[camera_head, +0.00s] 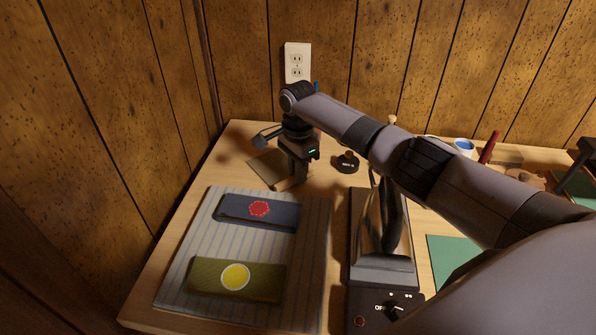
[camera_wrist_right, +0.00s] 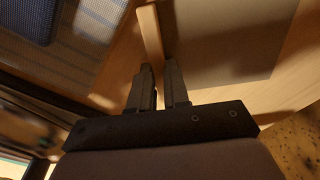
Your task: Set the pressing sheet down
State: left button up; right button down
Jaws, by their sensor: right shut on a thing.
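The pressing sheet (camera_head: 264,170) is a thin tan sheet with a pale wooden strip (camera_head: 284,185) along one edge, at the back left of the table behind the striped pad. My right gripper (camera_head: 298,180) points down and is shut on the wooden strip. In the right wrist view the strip (camera_wrist_right: 150,35) runs between the fingertips (camera_wrist_right: 160,75), and the sheet (camera_wrist_right: 225,45) extends to the right, close above or on the table. I cannot tell whether it touches. My left gripper is not in view.
The striped pad (camera_head: 310,260) bears a blue cloth (camera_head: 285,216) with a red patch and a green cloth (camera_head: 205,277) with a yellow patch. An iron (camera_head: 375,240) stands right of it, and a small black knob (camera_head: 347,162) behind. The wall (camera_head: 150,100) rises close behind.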

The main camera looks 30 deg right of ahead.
jog(key=shift+f, duration=0.1)
jog(key=c, duration=1.1)
grip_release()
notch_tip(320, 180, up, 12)
jog(key=p, duration=0.1)
